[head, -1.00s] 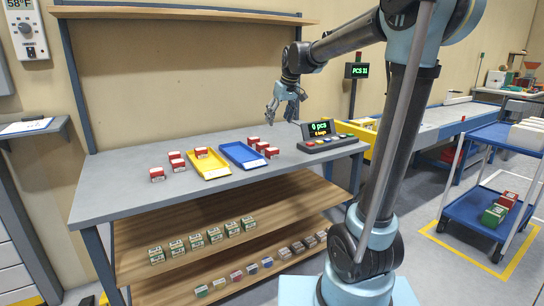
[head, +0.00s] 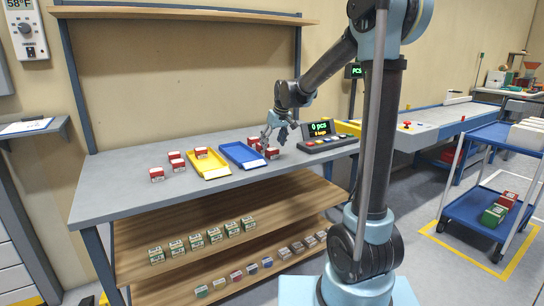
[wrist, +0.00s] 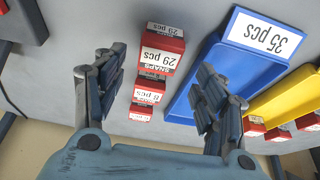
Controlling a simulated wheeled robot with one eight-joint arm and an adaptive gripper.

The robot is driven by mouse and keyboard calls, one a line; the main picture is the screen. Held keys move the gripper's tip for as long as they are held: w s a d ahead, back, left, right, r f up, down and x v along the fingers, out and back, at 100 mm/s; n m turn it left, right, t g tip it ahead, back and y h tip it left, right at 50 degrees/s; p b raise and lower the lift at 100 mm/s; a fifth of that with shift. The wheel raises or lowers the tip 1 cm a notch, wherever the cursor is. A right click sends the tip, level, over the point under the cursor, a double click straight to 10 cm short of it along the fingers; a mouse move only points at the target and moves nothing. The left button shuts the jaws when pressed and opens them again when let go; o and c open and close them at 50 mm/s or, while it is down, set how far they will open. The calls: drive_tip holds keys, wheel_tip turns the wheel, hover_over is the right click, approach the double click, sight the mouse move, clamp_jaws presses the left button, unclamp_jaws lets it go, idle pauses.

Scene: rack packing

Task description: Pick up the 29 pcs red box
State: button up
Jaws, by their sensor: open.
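The 29 pcs red box (wrist: 160,58) has a white label and a dark-edged face in the wrist view. It stands on the grey bench at the front of a short row of red boxes. In the head view this front box (head: 273,153) sits right of the blue tray. My gripper (head: 275,138) is over this row. In the wrist view my gripper (wrist: 158,80) is open and empty, one finger on each side of the row. No contact with the box shows.
Two smaller-count red boxes (wrist: 147,96) stand close behind the 29 pcs box. The blue tray (head: 240,153), labelled 35 pcs, lies close beside the row. The yellow tray (head: 211,166) and more red boxes are farther left. A button console (head: 326,142) stands to the right.

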sight(272, 149)
drive_tip(key=shift+d+x, duration=0.15)
drive_tip(key=shift+x, duration=1.05)
drive_tip(key=shift+d+x, duration=0.15)
drive_tip(key=shift+x, duration=1.1)
drive_tip(key=shift+s+f, duration=0.1)
drive_tip(key=c, duration=1.2)
